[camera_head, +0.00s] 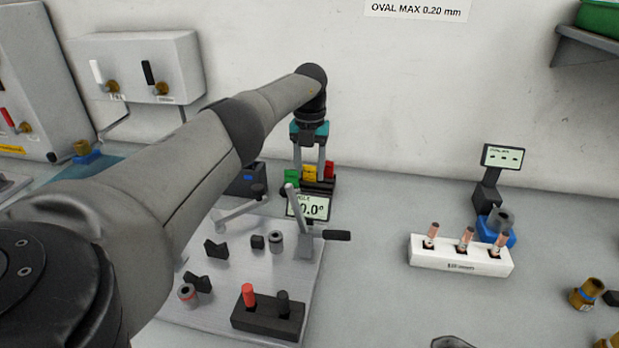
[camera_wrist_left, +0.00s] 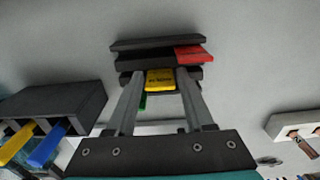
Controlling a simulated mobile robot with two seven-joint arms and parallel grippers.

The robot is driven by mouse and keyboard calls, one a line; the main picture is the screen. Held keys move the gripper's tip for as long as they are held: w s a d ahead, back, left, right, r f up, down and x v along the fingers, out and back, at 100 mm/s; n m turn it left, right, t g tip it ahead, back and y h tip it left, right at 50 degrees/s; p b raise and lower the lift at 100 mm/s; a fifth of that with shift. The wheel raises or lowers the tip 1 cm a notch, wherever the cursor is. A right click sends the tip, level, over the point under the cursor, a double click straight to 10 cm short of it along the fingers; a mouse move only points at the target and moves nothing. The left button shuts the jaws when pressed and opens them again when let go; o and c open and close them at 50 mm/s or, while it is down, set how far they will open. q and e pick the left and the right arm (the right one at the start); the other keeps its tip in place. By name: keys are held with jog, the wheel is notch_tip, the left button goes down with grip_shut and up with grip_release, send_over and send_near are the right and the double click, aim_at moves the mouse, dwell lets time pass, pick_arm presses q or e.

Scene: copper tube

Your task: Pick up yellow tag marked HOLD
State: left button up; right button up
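The yellow tag (camera_head: 310,173) stands in a dark stepped rack (camera_head: 321,188), between a green tag (camera_head: 291,177) and a red tag (camera_head: 329,170). In the left wrist view the yellow tag (camera_wrist_left: 160,80) has dark lettering too small to read. My left gripper (camera_head: 310,170) reaches down at the rack from above. The red tag (camera_wrist_left: 193,53) and a sliver of the green tag (camera_wrist_left: 142,102) also show there. My right gripper is out of view.
A display reading 0.0° (camera_head: 312,206) and a bending fixture plate (camera_head: 230,268) stand in front of the rack. A white holder (camera_head: 460,258) with copper tubes is to the right. A dark box (camera_wrist_left: 55,110) with yellow and blue handles is left in the wrist view.

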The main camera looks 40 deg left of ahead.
pick_arm(q)
grip_shut()
jog(key=shift+r, duration=0.15)
